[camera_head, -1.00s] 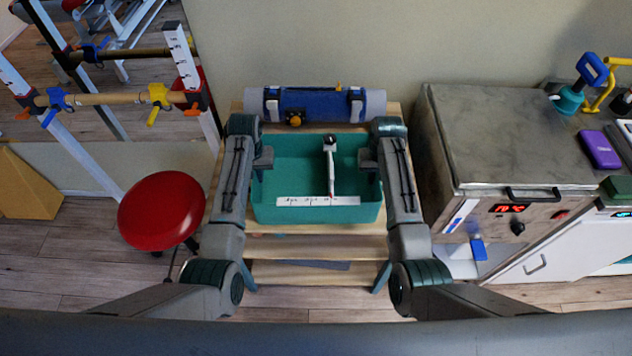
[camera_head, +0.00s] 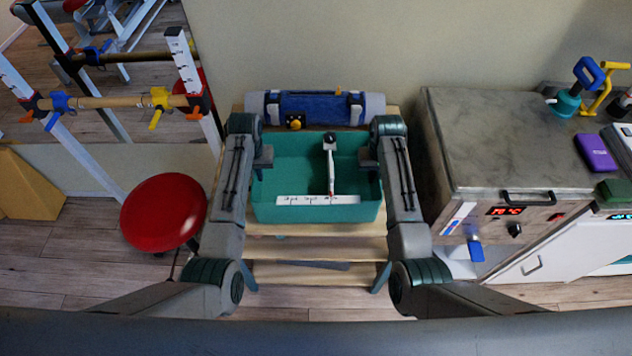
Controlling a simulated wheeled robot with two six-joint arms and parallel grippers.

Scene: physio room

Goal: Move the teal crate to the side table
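The teal crate (camera_head: 290,213) is in the middle of the head view, level, over a stepped wooden stand (camera_head: 320,247). It has a white marked strip on its front wall, and a white, dark-ended tool (camera_head: 330,160) shows inside it. My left gripper (camera_head: 264,158) is at the crate's left wall and my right gripper (camera_head: 367,158) at its right wall. Both appear shut on the walls; the fingertips are partly hidden. Whether the crate's bottom touches the stand is hidden. I cannot tell which piece of furniture is the side table.
A blue and grey roll (camera_head: 316,108) lies behind the crate. A red stool (camera_head: 163,212) and parallel bars (camera_head: 110,102) stand to the left. A steel-topped cabinet (camera_head: 510,135) with a lit display stands close on the right. Bare floor shows at the lower left.

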